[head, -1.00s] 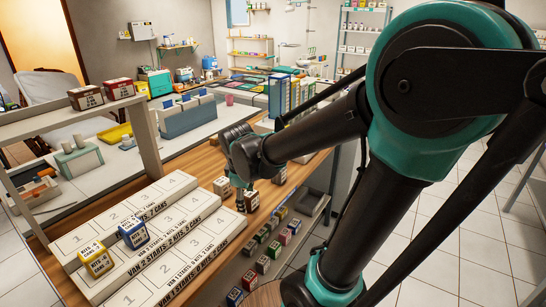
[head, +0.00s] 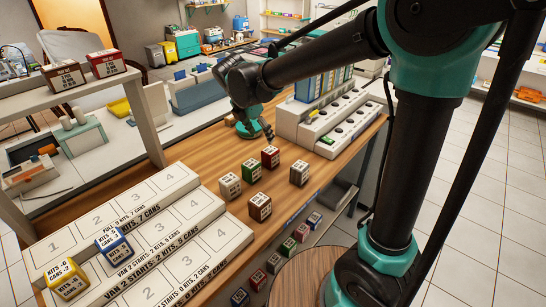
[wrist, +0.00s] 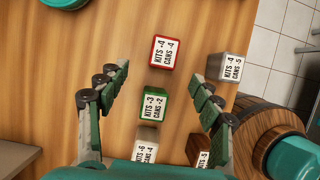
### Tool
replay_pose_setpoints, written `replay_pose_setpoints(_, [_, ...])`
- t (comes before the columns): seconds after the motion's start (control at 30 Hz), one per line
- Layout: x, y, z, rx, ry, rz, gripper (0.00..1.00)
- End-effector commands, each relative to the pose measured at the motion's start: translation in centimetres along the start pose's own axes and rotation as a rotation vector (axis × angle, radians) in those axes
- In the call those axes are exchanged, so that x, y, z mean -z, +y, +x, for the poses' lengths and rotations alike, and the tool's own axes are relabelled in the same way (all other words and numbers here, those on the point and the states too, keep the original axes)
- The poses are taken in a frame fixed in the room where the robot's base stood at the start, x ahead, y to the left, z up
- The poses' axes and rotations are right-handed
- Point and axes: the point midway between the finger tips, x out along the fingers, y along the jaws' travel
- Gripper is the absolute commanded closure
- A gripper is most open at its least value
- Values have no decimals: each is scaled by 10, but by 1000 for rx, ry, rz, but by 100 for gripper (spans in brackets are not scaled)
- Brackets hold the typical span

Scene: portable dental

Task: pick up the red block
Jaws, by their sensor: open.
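The red block (head: 270,157), with a white label, stands on the wooden counter (head: 333,165), at the far end of a row beyond a green block (head: 251,170) and an off-white block (head: 230,186). In the wrist view the red block (wrist: 165,52) is at upper middle, just past the fingertips. My gripper (wrist: 161,76) is open and empty above the row, its fingers spread either side. The green block (wrist: 153,103) lies between the fingers in the picture. In the head view the gripper is small and dark, so its height above the blocks is hard to tell.
A grey block (head: 299,173) stands right of the red block, and a brown block (head: 260,207) is nearer. A white rack (head: 330,120) stands behind right. A numbered white board (head: 150,235) holds a yellow and a blue block. Several blocks sit on a lower shelf.

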Motion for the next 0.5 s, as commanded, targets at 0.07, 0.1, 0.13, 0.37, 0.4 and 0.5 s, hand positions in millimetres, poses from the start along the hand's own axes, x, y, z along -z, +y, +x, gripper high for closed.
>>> replay_pose_setpoints(0.07, [-1, 0, 17, 1, 0, 3, 34])
replay_pose_setpoints(0.1, [-1, 0, 25, 1, 0, 4, 34])
replay_pose_setpoints(0.13, [0, 0, 31, 1, 0, 4, 34])
replay_pose_setpoints(0.37, [0, -1, 66, 1, 0, 3, 34])
replay_pose_setpoints(0.4, [0, -1, 69, 1, 0, 3, 34])
replay_pose_setpoints(0.5, [0, -1, 74, 1, 0, 3, 34])
